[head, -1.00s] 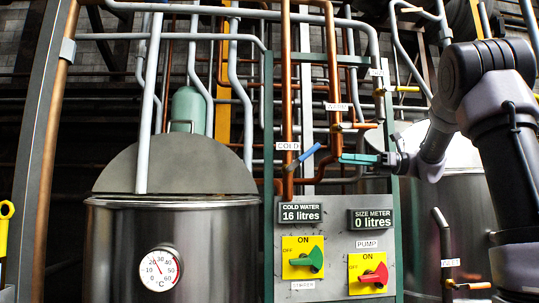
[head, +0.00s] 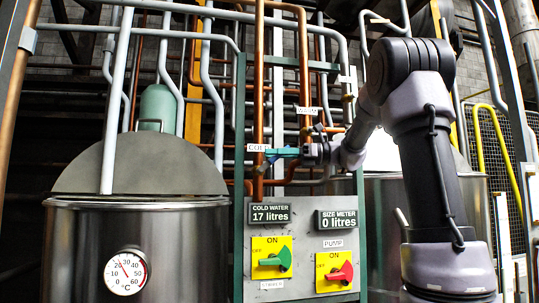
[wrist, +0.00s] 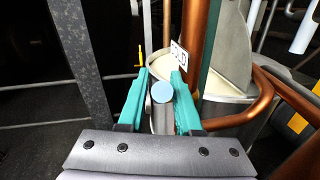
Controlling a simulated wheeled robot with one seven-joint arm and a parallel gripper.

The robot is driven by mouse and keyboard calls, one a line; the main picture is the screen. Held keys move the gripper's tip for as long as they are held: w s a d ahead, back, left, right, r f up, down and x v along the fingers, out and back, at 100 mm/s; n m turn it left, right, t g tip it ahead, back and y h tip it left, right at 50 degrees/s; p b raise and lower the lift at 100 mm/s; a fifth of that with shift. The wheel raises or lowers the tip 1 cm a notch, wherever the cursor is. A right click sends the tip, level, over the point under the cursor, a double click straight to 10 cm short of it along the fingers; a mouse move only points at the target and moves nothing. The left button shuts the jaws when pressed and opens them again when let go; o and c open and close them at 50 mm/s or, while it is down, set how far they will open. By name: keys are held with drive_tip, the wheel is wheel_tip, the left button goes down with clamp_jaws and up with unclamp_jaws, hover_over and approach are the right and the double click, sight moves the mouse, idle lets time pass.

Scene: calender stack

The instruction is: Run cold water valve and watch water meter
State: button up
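The cold water meter (head: 269,214) on the panel reads 17 litres. The size meter (head: 338,220) reads 0 litres. My gripper (head: 268,155) has teal fingers and is at the cold valve by the COLD label, partly covering that label in the head view. In the wrist view my gripper (wrist: 160,80) is open, its fingers on either side of the round light-blue end of the cold valve handle (wrist: 162,91). The handle end lies close to the right finger; whether it touches is unclear. The rest of the handle is hidden in the head view.
A steel tank with a thermometer (head: 126,271) stands at left. A copper pipe (wrist: 197,50) runs close to my right finger. A warm-labelled valve (head: 307,111) is above.

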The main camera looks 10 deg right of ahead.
drive_tip(key=shift+w+a, duration=0.15)
drive_tip(key=shift+a, duration=0.6)
clamp_jaws()
idle(0.9)
